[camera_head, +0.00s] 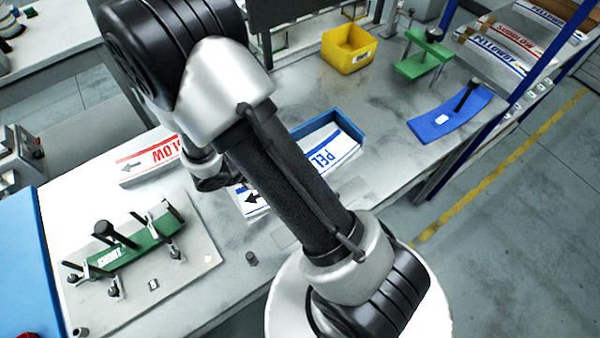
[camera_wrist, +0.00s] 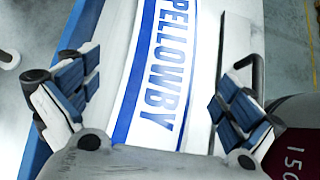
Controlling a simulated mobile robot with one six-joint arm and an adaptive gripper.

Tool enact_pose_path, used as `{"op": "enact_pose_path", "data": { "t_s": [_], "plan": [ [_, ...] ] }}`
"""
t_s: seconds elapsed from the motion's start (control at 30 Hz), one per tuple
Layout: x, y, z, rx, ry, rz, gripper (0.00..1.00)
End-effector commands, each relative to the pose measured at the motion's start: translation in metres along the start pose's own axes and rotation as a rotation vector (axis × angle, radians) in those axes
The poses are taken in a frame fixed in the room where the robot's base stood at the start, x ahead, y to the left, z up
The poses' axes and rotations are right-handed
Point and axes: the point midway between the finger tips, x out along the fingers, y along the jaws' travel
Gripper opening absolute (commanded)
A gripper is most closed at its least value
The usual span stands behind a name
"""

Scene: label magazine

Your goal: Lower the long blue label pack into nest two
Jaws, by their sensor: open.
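The long blue label pack (camera_head: 324,157) is white with a blue stripe and blue PELLOWBY lettering. In the head view it lies along a blue-walled holder (camera_head: 343,121), and my arm hides its middle. In the wrist view the pack (camera_wrist: 160,75) runs between the two blue-padded fingers of my gripper (camera_wrist: 157,95). The gripper is open, with gaps showing on both sides of the pack. A blue wall (camera_wrist: 75,35) runs along the pack's left side. I cannot tell which place is nest two.
A red-lettered label pack (camera_head: 150,157) lies to the left. A plate (camera_head: 190,268) with a green SHORT fixture (camera_head: 135,246) is at front left. A yellow bin (camera_head: 349,48), a green clamp piece (camera_head: 424,62) and a blue curved piece (camera_head: 450,116) stand towards the back and right.

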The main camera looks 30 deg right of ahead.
Motion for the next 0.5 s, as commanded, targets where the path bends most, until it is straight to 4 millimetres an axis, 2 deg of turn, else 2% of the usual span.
{"op": "enact_pose_path", "data": {
  "t_s": [0.1, 0.23, 0.5],
  "plan": [
    [0.022, -0.006, -0.003, -0.001, -0.001, -0.006, 1.0],
    [0.039, -0.006, -0.002, 0.0, 0.0, -0.004, 1.0],
    [0.045, -0.005, -0.001, -0.001, 0.0, -0.001, 1.0]
  ]
}}
